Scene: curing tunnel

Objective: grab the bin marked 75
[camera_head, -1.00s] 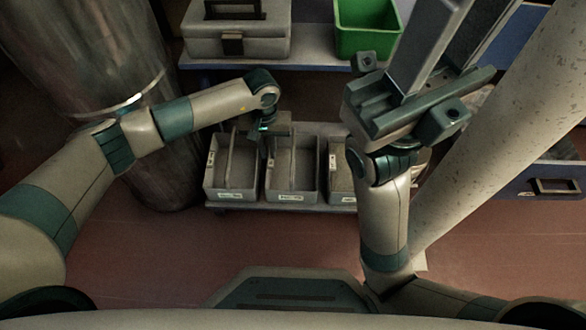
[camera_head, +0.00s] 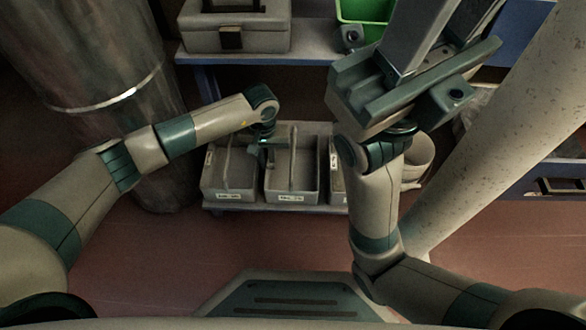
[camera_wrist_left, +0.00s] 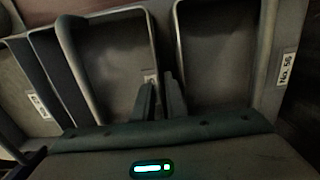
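Three grey open bins stand in a row on a low shelf in the head view: a left bin (camera_head: 228,184), a middle bin (camera_head: 292,186) and a right bin (camera_head: 338,186) partly hidden by my right arm. Their front labels are too small to read surely. My left gripper (camera_head: 262,152) is over the border between the left and middle bins. In the left wrist view its fingers (camera_wrist_left: 161,98) are slightly apart by the bin walls, with no clear grip on anything. A label there (camera_wrist_left: 287,69) seems to read No. 56. My right gripper (camera_head: 432,40) is raised, its fingers apart and empty.
A grey toolbox (camera_head: 236,26) and a green bin (camera_head: 362,12) are on the shelf above. A metal column (camera_head: 110,95) stands left, and a pale slanted pole (camera_head: 500,120) stands right. A pale round container (camera_head: 417,160) is behind my right arm.

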